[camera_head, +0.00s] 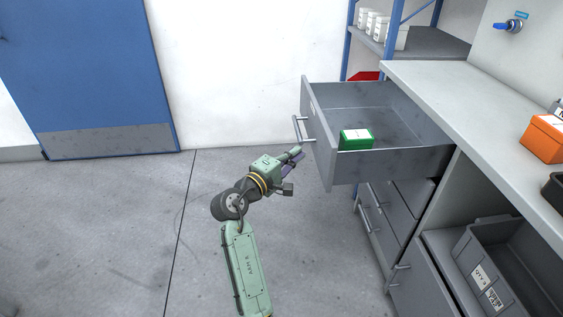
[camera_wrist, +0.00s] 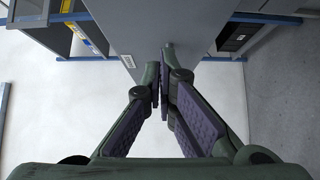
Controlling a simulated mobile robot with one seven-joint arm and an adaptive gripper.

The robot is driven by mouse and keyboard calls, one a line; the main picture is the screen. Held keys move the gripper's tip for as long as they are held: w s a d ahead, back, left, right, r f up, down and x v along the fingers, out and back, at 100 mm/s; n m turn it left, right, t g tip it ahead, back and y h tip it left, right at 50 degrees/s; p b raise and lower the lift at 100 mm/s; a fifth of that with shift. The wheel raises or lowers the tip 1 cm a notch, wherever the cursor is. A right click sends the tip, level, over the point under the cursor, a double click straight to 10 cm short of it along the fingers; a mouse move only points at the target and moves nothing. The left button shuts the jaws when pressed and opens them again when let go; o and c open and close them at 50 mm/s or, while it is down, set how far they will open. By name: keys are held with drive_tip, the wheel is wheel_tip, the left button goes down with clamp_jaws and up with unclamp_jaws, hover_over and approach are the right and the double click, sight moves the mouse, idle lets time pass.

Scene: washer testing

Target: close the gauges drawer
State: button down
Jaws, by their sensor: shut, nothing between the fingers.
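The grey top drawer (camera_head: 405,161) of the workbench is pulled far open; I take it as the gauges drawer, though its label cannot be read. A green box with a white top (camera_head: 356,139) lies inside it. A bar handle (camera_head: 298,129) is on its front panel. My gripper (camera_head: 298,154) is shut and empty, just outside the front panel near the lower end of the handle.
Closed drawers (camera_head: 385,222) are below the open one. The worktop (camera_head: 455,100) holds an orange box (camera_head: 544,138). A grey bin (camera_head: 475,262) stands under the worktop. A blue-framed shelf (camera_head: 425,45) is behind. The floor (camera_head: 110,230) at left is clear, before a blue door (camera_head: 85,65).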

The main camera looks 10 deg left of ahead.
sight(319, 145)
drive_tip(key=shift+w+d+p, duration=0.2)
drive_tip(key=shift+w+d, duration=0.1)
drive_tip(key=shift+d, duration=0.65)
drive_tip(key=shift+w+d+p, duration=0.15)
drive_tip(key=shift+w+d, duration=0.1)
drive_tip(key=shift+d, duration=0.65)
